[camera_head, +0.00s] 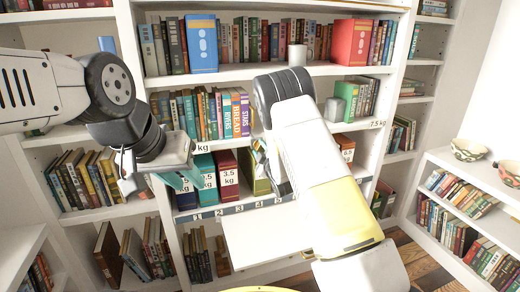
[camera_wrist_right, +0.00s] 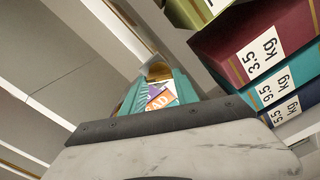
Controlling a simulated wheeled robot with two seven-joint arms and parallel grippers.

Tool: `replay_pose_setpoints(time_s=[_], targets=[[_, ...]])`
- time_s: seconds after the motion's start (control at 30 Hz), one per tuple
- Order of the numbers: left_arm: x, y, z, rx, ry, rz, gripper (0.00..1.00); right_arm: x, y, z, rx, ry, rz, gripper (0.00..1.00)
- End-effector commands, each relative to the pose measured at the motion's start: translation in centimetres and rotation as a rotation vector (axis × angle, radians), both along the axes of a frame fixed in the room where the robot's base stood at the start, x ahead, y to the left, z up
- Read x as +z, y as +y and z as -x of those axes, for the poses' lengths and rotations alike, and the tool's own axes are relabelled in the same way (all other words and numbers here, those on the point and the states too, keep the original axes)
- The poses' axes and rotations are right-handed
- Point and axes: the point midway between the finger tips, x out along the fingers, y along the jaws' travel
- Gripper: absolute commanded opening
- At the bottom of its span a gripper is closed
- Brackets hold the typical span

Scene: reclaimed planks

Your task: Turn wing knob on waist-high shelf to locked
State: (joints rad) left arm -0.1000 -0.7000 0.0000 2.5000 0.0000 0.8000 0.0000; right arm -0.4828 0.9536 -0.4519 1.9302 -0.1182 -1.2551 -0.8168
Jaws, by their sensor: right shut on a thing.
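In the right wrist view a brass-coloured piece, apparently the wing knob (camera_wrist_right: 158,71), shows between the teal fingertips of my right gripper (camera_wrist_right: 158,86). The gripper is shut on it. The knob's wings and any lock marking are hidden or too small to read. In the head view my right forearm and wrist cover most of this gripper and the knob, in front of the waist-high shelf. My left gripper (camera_head: 181,181), with teal fingers, hangs at the left in front of the shelf, near the weight-labelled boxes. I cannot tell its opening.
Weight-labelled boxes stand on the shelf, including a dark red one (camera_head: 227,174); it also shows in the wrist view (camera_wrist_right: 258,42). A numbered strip (camera_head: 235,208) runs along the shelf edge. Books fill the shelves around. Two bowls (camera_head: 468,150) stand on the right-hand unit.

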Motion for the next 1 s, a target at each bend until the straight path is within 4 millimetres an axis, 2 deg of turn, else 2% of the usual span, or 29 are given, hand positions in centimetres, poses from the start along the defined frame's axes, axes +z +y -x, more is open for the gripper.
replay_pose_setpoints(time_s=[0.5, 1.0], targets=[[0.00, 0.00, 0.00, 0.000, 0.000, 0.000, 0.32, -0.27, 0.11, 0.08, 0.001, -0.122, 0.385, 0.00], [0.00, 0.00, 0.00, 0.000, 0.000, 0.000, 0.32, -0.37, 0.06, 0.07, 0.001, -0.158, 0.500, 0.00]])
